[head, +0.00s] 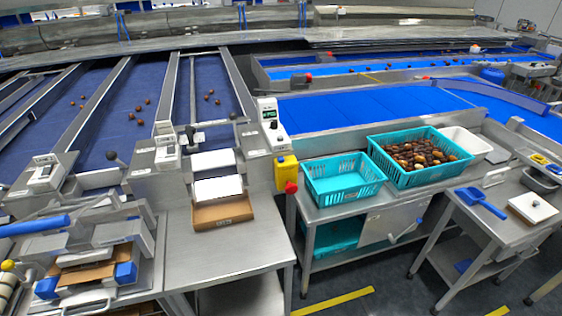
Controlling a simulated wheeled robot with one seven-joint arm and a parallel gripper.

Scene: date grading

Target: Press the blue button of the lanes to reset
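Three lane control boxes stand at the front ends of the blue sorting lanes. The right one (268,112) has a lit green display, the middle one (166,136) is white and grey, and the left one (43,174) sits lower at the left. Small marks show on their faces, but I cannot make out a blue button on any of them. Dark dates lie on the lanes (90,130). My gripper is not in view.
A yellow box (287,172) with a red knob (291,187) stands by the right lane. An open cardboard box (222,210) sits on the steel table (235,250). An empty teal crate (343,187) and a date-filled teal crate (385,165) stand right. Floor shows at lower right.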

